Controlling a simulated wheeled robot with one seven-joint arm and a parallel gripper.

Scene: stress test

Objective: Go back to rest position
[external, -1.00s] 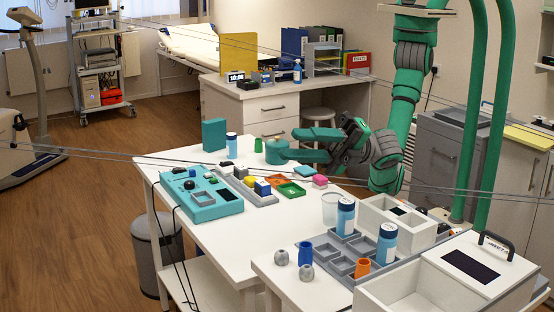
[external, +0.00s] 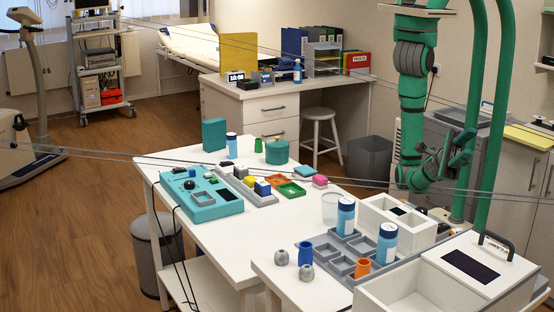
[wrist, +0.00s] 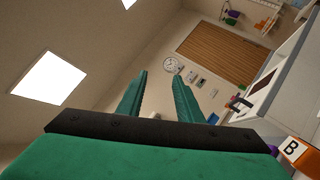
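My green arm (external: 411,95) hangs down at the right in the external view and bends at the bottom towards the grey cabinet. My gripper (external: 468,128) is raised beside the green posts there, well clear of the tables; its fingers are too small to read in that view. In the wrist view, my gripper (wrist: 160,76) shows two green fingers apart with nothing between them. That view is tilted and looks up at the wall and ceiling.
The white table (external: 270,225) carries a teal control box (external: 215,207), a teal round container (external: 277,152), bottles and small coloured blocks. White open boxes (external: 400,222) stand near the arm. A grey cabinet (external: 440,135) is close by. A stool (external: 319,120) stands behind the table.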

